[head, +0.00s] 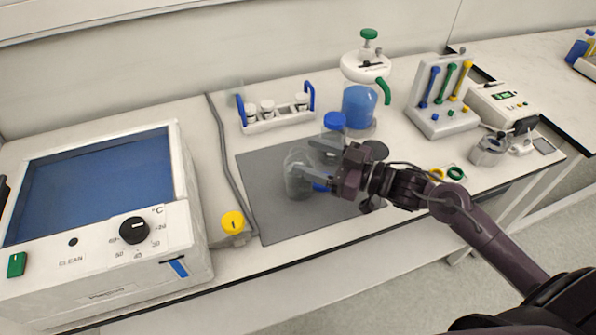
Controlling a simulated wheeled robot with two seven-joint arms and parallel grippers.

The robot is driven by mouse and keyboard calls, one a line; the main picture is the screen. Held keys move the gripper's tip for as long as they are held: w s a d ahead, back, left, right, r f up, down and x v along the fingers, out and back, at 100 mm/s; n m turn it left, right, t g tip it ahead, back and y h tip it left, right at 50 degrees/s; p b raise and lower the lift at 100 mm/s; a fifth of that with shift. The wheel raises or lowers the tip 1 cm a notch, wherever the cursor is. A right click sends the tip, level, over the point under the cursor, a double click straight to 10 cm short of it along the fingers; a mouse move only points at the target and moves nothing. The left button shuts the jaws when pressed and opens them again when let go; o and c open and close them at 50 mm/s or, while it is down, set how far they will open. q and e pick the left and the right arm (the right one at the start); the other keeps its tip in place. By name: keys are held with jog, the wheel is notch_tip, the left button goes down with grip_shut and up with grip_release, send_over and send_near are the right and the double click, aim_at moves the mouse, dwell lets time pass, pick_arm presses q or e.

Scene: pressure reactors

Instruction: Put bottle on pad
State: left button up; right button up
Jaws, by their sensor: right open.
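The grey pad (265,200) lies flat on the bench in the middle of the head view. A clear glass vessel (296,178) is on the pad, just left of my right gripper (309,159). A blue part shows under the gripper's lower finger; I cannot tell whether it belongs to this vessel. A bottle with a blue cap (335,121) stands behind the gripper near the pad's back edge, its lower part hidden. My right gripper is open, its fingers pointing left over the pad, with the glass near the lower fingertip. My left gripper is out of view.
A vial rack (275,122) and a flask of blue liquid (359,105) stand behind the pad. A bath with a dial (130,265) fills the left. A tube rack (440,115) stands right. The pad's front left is clear.

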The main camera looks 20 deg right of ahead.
aim_at(290, 152)
jog(key=shift+w+a, duration=0.2)
jog(key=x, duration=0.2)
jog(key=f+x, duration=0.1)
jog(key=x, duration=0.1)
jog(key=shift+w, duration=0.2)
jog(key=shift+w+a, duration=0.15)
jog(key=shift+a, duration=0.1)
jog(key=c, duration=0.5)
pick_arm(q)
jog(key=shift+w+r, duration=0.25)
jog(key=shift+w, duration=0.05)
pick_arm(e)
grip_shut()
